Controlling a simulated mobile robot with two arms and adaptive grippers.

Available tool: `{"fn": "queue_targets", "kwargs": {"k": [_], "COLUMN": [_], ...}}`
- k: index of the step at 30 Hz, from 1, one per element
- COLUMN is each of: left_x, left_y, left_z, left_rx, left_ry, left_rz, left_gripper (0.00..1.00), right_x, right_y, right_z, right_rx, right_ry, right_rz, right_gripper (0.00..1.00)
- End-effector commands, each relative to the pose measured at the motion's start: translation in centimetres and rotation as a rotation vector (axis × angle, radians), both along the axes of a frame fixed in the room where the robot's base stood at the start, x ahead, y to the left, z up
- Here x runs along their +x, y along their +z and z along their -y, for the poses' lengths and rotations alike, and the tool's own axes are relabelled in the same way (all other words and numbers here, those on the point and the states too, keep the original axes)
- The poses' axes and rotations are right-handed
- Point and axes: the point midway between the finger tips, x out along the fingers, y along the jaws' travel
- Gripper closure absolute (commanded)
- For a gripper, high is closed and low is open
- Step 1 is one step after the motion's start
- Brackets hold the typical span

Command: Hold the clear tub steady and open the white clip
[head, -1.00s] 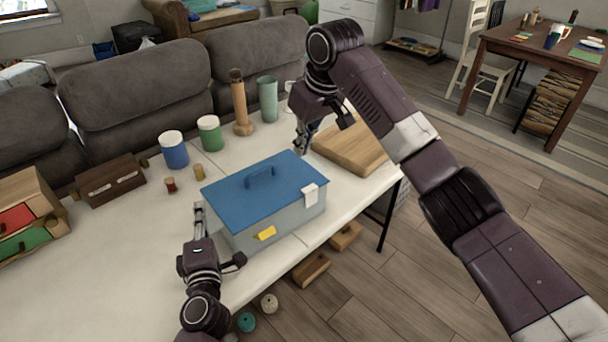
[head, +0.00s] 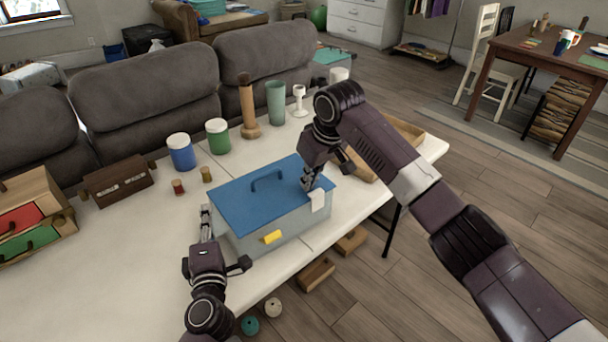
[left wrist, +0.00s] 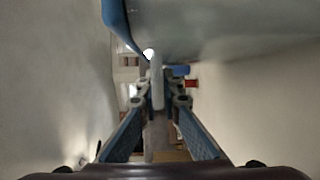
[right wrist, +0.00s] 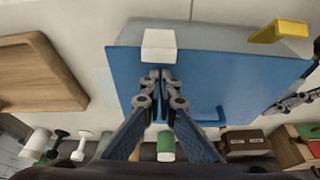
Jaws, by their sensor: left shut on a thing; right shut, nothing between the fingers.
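The clear tub (head: 278,235) has greyish see-through walls and a blue lid (head: 245,203) with a blue handle, closed on top. The white clip (head: 317,201) hangs over the lid's edge at the right front; it also shows in the right wrist view (right wrist: 159,45). A yellow clip (head: 271,237) juts out from the front wall. My left gripper (head: 206,214) is at the tub's left end, shut on a narrow pale piece (left wrist: 157,75) there, probably part of the tub. My right gripper (right wrist: 161,78) is shut and empty, its tips over the lid right beside the white clip.
Blue (head: 181,152) and green (head: 217,136) jars, small spice jars and a wooden mill (head: 248,108) stand behind the tub. A wooden tray (right wrist: 38,72) lies right of it. The table's front edge runs close before the tub.

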Motion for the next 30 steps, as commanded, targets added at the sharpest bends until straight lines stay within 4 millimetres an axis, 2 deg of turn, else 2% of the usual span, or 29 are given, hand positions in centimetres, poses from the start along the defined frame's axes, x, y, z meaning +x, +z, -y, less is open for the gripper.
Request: {"fn": "queue_targets", "kwargs": {"k": [7,30], "left_x": [-0.03,-0.03], "left_y": [-0.17,-0.18], "left_z": [0.03,0.04], "left_rx": [0.000,-0.001], "left_ry": [-0.001,-0.001], "left_rz": [-0.003,-0.003], "left_gripper": [1.00,1.00], "right_x": [-0.79,-1.11], "right_y": [-0.04,-0.07], "right_z": [0.53,0.80], "right_rx": [0.000,0.036], "right_ry": [0.000,0.002], "right_rz": [0.000,0.048], "right_gripper": [1.00,1.00]}}
